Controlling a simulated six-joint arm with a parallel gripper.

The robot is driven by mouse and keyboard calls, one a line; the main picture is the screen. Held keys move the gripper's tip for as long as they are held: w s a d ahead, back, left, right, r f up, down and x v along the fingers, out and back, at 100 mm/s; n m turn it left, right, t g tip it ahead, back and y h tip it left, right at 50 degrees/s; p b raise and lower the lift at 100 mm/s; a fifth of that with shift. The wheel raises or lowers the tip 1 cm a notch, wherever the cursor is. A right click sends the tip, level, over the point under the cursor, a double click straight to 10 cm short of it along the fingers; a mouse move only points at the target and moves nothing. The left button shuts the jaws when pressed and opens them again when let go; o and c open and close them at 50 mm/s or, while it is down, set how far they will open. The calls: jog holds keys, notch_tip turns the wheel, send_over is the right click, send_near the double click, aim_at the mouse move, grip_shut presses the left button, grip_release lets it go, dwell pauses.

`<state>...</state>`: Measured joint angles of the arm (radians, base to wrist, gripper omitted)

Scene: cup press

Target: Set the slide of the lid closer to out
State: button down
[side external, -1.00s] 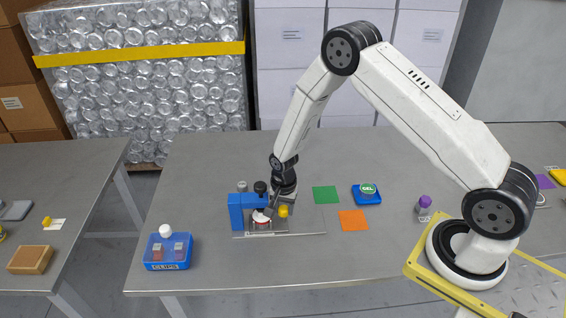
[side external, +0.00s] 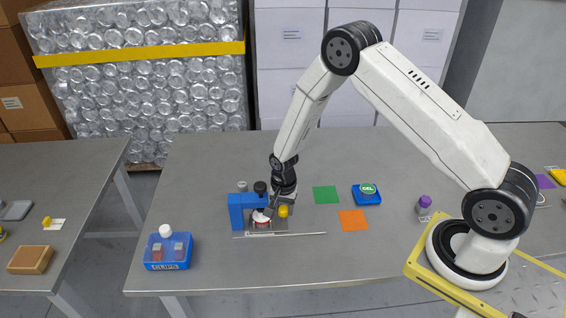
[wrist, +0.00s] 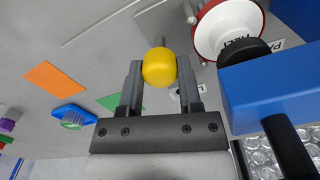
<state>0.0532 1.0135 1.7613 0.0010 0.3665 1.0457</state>
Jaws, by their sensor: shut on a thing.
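The lid closer (side external: 236,212) is a blue frame with a black-knobbed press, standing left of centre on the table. Its blue arm (wrist: 275,90) fills the right of the wrist view. A white cup with a red rim (wrist: 228,28) sits by the black press foot. The slide's yellow knob (side external: 283,211) is at the right side of the closer. My gripper (wrist: 159,75) is shut on this yellow knob (wrist: 159,66), one finger on each side. The slide itself is mostly hidden in the side view by the closer and my gripper.
A blue clips box (side external: 168,252) stands at the table's front left. Green (side external: 326,195) and orange (side external: 353,220) squares and a blue GEL holder (side external: 367,194) lie to the right. A purple-capped bottle (side external: 424,204) stands near my base. A thin rail (side external: 300,234) runs along the closer's front.

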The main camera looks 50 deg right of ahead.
jog(key=s+d, duration=0.8)
jog(key=shift+d, duration=0.1)
dwell(0.4)
jog(key=c, duration=0.5)
grip_release()
jog(key=shift+s, duration=0.1)
jog(key=shift+c, duration=0.2)
jog(key=shift+r, duration=0.1)
jog(key=shift+r, duration=0.2)
notch_tip(320, 180, up, 7)
jog(key=shift+r, duration=0.15)
